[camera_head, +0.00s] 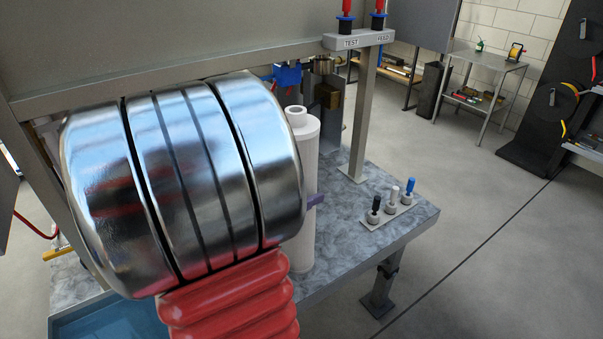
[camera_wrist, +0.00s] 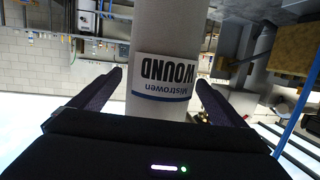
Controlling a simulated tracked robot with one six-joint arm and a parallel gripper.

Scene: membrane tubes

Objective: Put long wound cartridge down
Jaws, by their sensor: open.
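The long wound cartridge (camera_head: 305,165) is a white tube with an open top end. It stands upright on the grey bench top (camera_head: 345,225) beside my arm, which hides its left side and part of its lower end. In the wrist view, the cartridge (camera_wrist: 172,30) shows a label reading "Mistrowen WOUND", upside down. My gripper (camera_wrist: 160,78) is open, with one dark finger on each side of the cartridge. Gaps show between the fingers and the tube. In the head view, only a purple fingertip (camera_head: 315,201) shows at the cartridge's right side.
A small plate with several coloured plugs (camera_head: 392,204) sits on the bench at the right. A post (camera_head: 362,120) carries a TEST/FEED bracket (camera_head: 358,40) behind the cartridge. A blue tray (camera_head: 110,318) is at the front left. The bench between cartridge and plugs is clear.

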